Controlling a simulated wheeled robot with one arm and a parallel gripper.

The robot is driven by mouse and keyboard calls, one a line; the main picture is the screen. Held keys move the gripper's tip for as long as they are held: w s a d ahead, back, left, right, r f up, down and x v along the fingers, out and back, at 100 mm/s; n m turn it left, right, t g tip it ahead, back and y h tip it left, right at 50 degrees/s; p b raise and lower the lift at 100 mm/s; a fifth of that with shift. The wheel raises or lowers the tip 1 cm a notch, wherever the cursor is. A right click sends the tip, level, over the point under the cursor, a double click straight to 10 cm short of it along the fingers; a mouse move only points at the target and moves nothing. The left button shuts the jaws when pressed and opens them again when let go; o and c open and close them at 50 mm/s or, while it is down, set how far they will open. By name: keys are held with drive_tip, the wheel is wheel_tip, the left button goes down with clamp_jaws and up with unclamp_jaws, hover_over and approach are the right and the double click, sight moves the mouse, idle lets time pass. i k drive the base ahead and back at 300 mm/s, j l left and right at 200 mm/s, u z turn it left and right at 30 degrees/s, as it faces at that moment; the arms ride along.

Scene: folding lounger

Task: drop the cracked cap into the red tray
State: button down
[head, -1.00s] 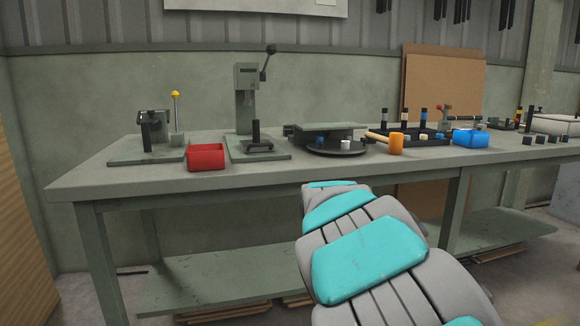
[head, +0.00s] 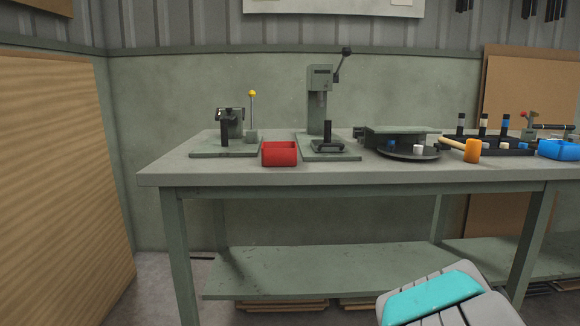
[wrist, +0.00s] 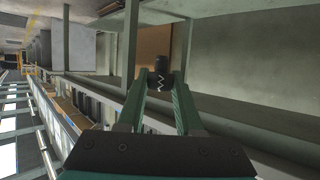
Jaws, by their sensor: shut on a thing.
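The red tray (head: 279,154) stands on the workbench near its front edge, left of the press, in the head view. My gripper (wrist: 161,82) shows in the wrist view, its two green fingers shut on a small black cap (wrist: 161,66) with a white zigzag crack mark on it. The cap is held at the fingertips, away from any surface I can make out. My gripper and the cap are not in the head view; only my grey and teal arm shows at the lower right. The inside floor of the tray is hidden by its front wall.
On the workbench (head: 400,175), a lever fixture (head: 230,123) stands behind the tray to the left and a press (head: 321,90) to the right. A round turntable (head: 409,153), an orange mallet (head: 472,150) and a blue tray (head: 559,149) stand farther right. A tall wooden panel (head: 60,180) is at the left.

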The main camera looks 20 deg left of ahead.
sight(285, 161)
drive_tip(key=i+j+u, duration=0.1)
drive_tip(key=u, duration=0.35)
drive_tip(key=i+u, duration=0.15)
drive_tip(key=u, duration=0.3)
drive_tip(key=i+u, duration=0.15)
drive_tip(key=u, duration=0.25)
drive_tip(key=i+l, duration=0.15)
drive_tip(key=i, duration=0.15)
drive_tip(key=i+l, duration=0.15)
drive_tip(key=i, duration=0.2)
